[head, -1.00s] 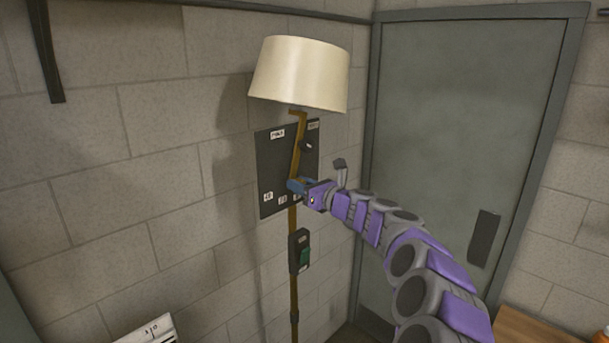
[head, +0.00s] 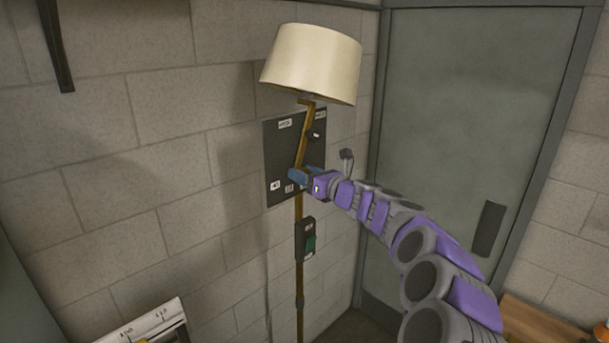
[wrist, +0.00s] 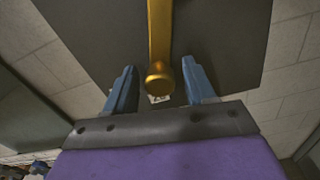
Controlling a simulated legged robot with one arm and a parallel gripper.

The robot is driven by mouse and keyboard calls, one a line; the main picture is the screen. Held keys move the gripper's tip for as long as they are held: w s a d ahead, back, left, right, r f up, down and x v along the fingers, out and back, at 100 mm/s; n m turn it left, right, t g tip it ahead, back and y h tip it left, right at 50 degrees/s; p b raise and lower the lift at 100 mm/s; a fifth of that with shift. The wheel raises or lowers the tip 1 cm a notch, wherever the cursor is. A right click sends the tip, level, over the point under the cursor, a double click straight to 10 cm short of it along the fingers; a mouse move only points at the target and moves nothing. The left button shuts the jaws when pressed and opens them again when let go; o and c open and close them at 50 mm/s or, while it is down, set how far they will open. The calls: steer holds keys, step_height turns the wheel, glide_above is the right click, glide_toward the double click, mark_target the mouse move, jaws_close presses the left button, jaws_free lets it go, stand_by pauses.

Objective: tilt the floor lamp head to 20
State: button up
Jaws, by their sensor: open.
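The floor lamp has a cream shade (head: 311,62) on a thin brass pole (head: 299,235). Its upper brass arm (head: 305,130) leans right from the joint at my gripper, and the shade is tilted down to the right. My gripper (head: 297,175) is at this joint, in front of the dark panel. In the wrist view my gripper's blue fingers (wrist: 160,88) are apart, with the rounded end of the brass arm (wrist: 159,72) between them and gaps on both sides. The panel's small labels are too blurred to read surely.
The dark panel (head: 279,150) with small labels is behind the lamp. A grey door (head: 470,120) is at right, a labelled board (head: 150,325) at lower left and a wooden surface (head: 540,327) at lower right.

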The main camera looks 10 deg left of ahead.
steer(key=b+v, duration=0.1)
steer(key=v, duration=1.6)
steer(key=shift+d+b, duration=0.2)
steer(key=shift+b, duration=0.2)
steer(key=shift+s+f, duration=0.1)
steer(key=s+a+f+n+g+b, duration=0.3)
steer(key=s+a+n+g+b, duration=0.15)
steer(key=s+a+n, duration=0.4)
steer(key=s+a+f+n+g+h+b, duration=0.1)
steer(key=s+f+n+g+b, duration=0.1)
steer(key=s+f+n, duration=0.45)
steer(key=s+f+n+g+h+b, duration=0.2)
steer(key=s+f+g+b, duration=0.15)
steer(key=s, duration=0.65)
steer(key=s+d+f+n+g+h+b, duration=0.2)
steer(key=s+d+f+n+h+b, duration=0.6)
steer(key=s+d+f, duration=1.3)
steer(key=s+f+n+h, duration=0.2)
steer(key=s+f+h, duration=0.1)
steer(key=shift+g, duration=0.4)
